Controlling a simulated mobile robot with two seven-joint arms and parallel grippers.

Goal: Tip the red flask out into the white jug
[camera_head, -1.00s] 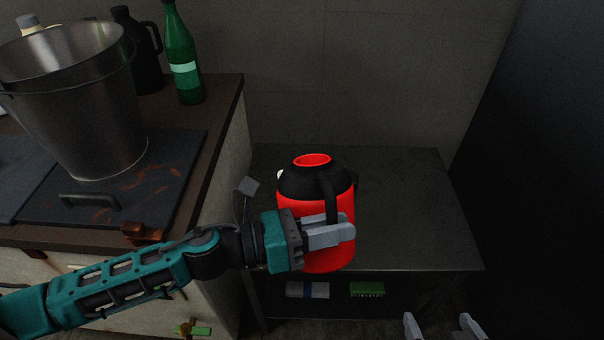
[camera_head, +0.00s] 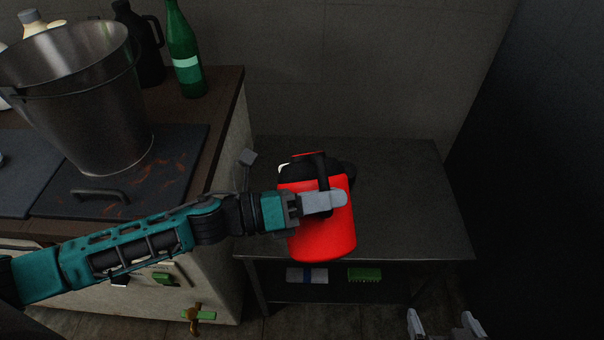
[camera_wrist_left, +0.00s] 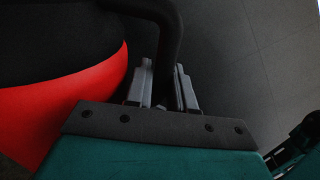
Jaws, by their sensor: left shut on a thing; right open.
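The red flask (camera_head: 321,230) with a black top and handle is held over the dark metal table (camera_head: 410,200), tilted with its mouth away from me. My left gripper (camera_head: 325,202) is shut on its handle. In the left wrist view the fingers (camera_wrist_left: 167,88) close around the black handle (camera_wrist_left: 168,45), beside the flask's red body (camera_wrist_left: 70,110). A small white edge (camera_head: 283,169) shows behind the flask's left side; it may be the white jug, mostly hidden. Whether anything flows from the mouth is hidden. My right gripper (camera_head: 445,324) is open and empty at the bottom edge.
A large metal pot (camera_head: 85,110) stands on the dark hob at left, with a green bottle (camera_head: 185,60) and black jug (camera_head: 143,45) behind. The table's right side is clear. A green brush (camera_head: 364,274) lies on the lower shelf.

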